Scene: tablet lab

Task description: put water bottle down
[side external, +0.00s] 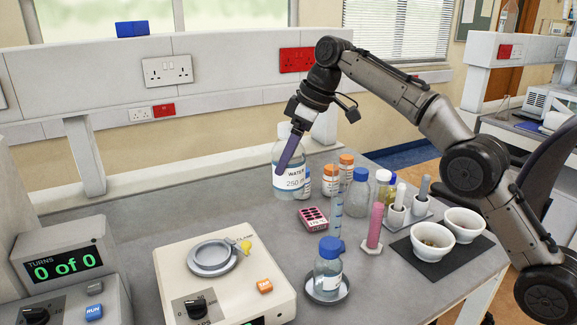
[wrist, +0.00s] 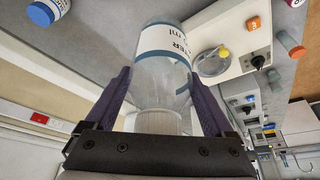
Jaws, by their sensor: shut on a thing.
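The water bottle (side external: 289,178) is clear, with a white cap and a white and blue label that reads WATER and 250. My gripper (side external: 291,150) is shut on it near its upper part, and one purple finger crosses its front in the side view. The bottle looks upright or nearly so, above or at the grey bench; I cannot tell whether its base touches the surface. In the wrist view the bottle (wrist: 166,65) lies between both purple fingers of my gripper (wrist: 160,95), with its cap towards the wrist.
Orange-capped bottles (side external: 346,166) and a blue-capped bottle (side external: 358,190) stand just right. A pink rack (side external: 313,217), a cylinder (side external: 336,215), a blue-lidded jar (side external: 328,270) on a dish and white bowls (side external: 463,226) are nearby. A cream machine (side external: 215,262) stands in front.

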